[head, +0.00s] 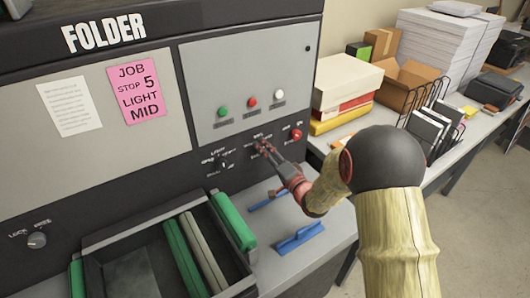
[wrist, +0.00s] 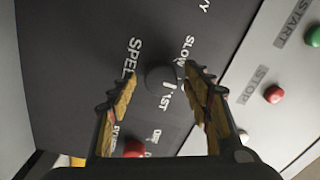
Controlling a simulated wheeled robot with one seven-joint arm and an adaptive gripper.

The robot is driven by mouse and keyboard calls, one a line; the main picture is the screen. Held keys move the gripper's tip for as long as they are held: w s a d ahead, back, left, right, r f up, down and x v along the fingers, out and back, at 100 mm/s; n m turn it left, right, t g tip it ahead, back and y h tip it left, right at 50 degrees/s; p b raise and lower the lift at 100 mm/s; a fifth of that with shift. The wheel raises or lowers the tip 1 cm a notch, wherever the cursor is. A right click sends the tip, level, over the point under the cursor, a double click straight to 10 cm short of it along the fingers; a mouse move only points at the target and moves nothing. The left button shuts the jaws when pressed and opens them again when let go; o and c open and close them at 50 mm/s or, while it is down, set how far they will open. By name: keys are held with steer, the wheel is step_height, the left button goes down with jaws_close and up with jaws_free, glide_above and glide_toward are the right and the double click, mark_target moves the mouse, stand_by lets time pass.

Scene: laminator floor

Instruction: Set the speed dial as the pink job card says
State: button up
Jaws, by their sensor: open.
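The pink job card (head: 136,91) on the machine's grey panel reads JOB, STOP 5, LIGHT, MID. The speed dial (wrist: 160,78) is a dark round knob on the black panel in the wrist view, with SPEED, SLOW and a partly hidden FAST label around it. A short pale mark shows on its lower right part, towards the FAST side; its exact setting is hard to tell. My gripper (wrist: 161,72) is open, its fingers at either side of the dial; contact cannot be told.
Left of my gripper is another dial (head: 223,163) with a LIGHT label. A red knob (head: 296,134) is close on the right. Green, red and white buttons sit above. A lock knob (head: 37,240) is far left. A tray (head: 92,272) and blue pieces (head: 300,238) lie below.

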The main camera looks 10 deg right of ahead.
steer(key=v, duration=1.2)
stand_by(0.4)
steer(key=s+d+r+n+g+h, duration=0.45)
steer(key=r+h, duration=0.25)
steer(key=r, duration=0.2)
steer(key=s+a+n+g, duration=0.2)
steer(key=s+a+g, duration=0.1)
steer(key=s, duration=0.9)
steer(key=s+a+r+n+g+y, duration=0.1)
steer(key=s+a+n+g, duration=0.2)
steer(key=s, duration=1)
steer(key=shift+a+g, duration=0.65)
steer(key=shift+a, duration=0.55)
steer(key=shift+s+r+n, duration=0.1)
steer(key=shift+n, duration=0.15)
